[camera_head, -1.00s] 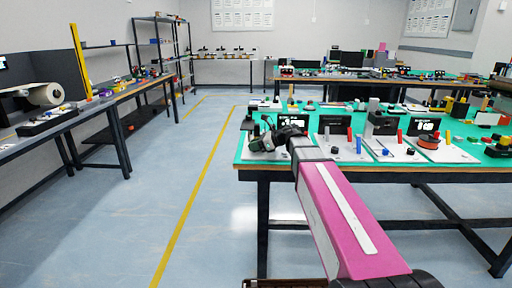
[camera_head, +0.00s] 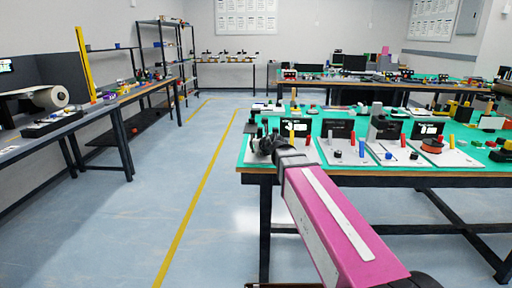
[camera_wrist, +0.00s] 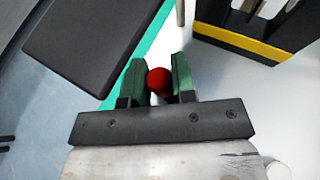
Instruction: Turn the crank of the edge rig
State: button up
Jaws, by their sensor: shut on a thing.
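My gripper (camera_wrist: 157,83) shows in the wrist view with two green fingers, one on each side of a round red knob (camera_wrist: 159,81). The fingers are shut on the knob, which I take to be the crank's handle. The rest of the crank is hidden under the knob and the fingers. The edge rig there is hard to make out behind my wrist.
In the wrist view a dark box (camera_wrist: 92,42) lies close to the left of my fingers, and a black piece with a yellow stripe (camera_wrist: 235,40) is at the upper right. Other rigs on white plates (camera_head: 395,153) stand along the table. The floor aisle at left is clear.

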jog(key=shift+w+m+t+h, duration=0.25)
jog(key=shift+m+t+h, duration=0.05)
jog(key=shift+m+h, duration=0.3)
jog(key=shift+d, duration=0.1)
jog(key=o, duration=0.9)
jog(key=shift+s, duration=0.1)
jog(key=v, duration=1)
jog(key=shift+s+d+r, duration=0.1)
jog(key=shift+s+r, duration=0.1)
